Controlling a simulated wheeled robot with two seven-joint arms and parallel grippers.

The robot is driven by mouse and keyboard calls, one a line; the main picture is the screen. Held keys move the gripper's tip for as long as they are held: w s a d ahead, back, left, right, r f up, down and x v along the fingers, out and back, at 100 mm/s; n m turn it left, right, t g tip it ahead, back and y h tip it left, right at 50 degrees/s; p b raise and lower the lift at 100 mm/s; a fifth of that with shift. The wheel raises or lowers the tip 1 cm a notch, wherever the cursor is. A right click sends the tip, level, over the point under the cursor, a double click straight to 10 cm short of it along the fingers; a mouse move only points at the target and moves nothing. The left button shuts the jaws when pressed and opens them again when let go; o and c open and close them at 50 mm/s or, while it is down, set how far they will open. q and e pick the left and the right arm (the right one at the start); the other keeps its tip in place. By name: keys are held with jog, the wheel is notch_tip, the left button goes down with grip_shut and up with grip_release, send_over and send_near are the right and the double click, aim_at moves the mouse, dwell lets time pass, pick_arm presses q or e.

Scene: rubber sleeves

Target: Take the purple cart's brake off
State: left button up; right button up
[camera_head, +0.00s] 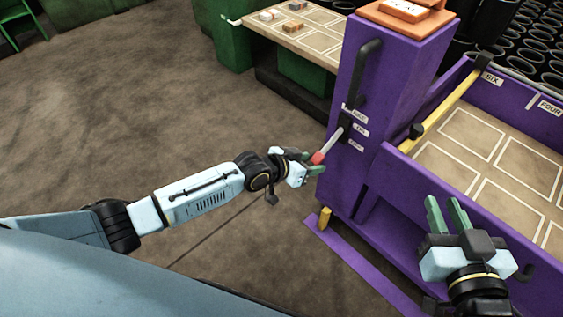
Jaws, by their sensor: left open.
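The purple cart (400,87) stands right of centre. On its post is a brake lever (333,140) with a pale metal shaft and a red tip (318,158), slanting down and left from a dark pivot. White labels beside it include an "ON" label (361,131) and a lower "OFF" label (356,146). My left gripper (310,162) is open at the red tip, its green fingers close about it; contact is unclear. My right gripper (446,200) is empty, its green fingers slightly apart, in front of the cart's tray side.
A black handle (368,72) runs up the post above the lever. A yellow bar (440,105) crosses the cart's partitioned tray (458,138). Another partitioned table (325,49) and dark green bins (217,38) stand behind. The floor (130,110) at left is clear.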

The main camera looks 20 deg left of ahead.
pick_arm(q)
jog(key=p+v, duration=0.5)
jog(key=v, duration=0.6)
pick_arm(e)
jog(key=s+d+f+g+h, duration=0.2)
jog(key=s+d+f+g, duration=0.1)
jog(key=s+f+g, duration=0.3)
jog(key=s+d+f+g+h, duration=0.1)
jog(key=s+d+f+g, duration=0.3)
jog(key=s+f+g, duration=0.2)
notch_tip(320, 180, down, 2)
jog(key=shift+s+f+m+h, duration=0.15)
jog(key=shift+s+m+h, duration=0.15)
jog(key=shift+m+h, duration=0.1)
